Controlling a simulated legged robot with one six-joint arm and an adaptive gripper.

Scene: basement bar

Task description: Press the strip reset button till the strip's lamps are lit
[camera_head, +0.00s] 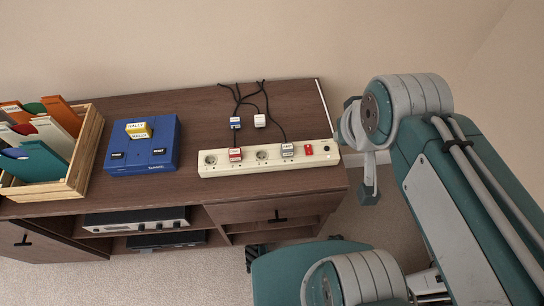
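A cream power strip (250,168) lies along the front of the dark wooden cabinet top. At its right end are a small red switch or lamp (309,149) and a small round black button (326,148). I cannot tell from here whether any lamp is lit. A red labelled plug (235,155) and a whitish labelled plug (287,150) sit on the strip beside round sockets. My gripper (359,148) is just right of the strip's right end, with its two fingers spread apart and nothing seen between them. Part of it is hidden by my own wrist.
A blue plug (235,123) and a white plug (260,121) lie loose behind the strip with black cables. A blue box (142,162) with a yellow block (139,130) and a wooden crate of folders (82,160) stand left.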

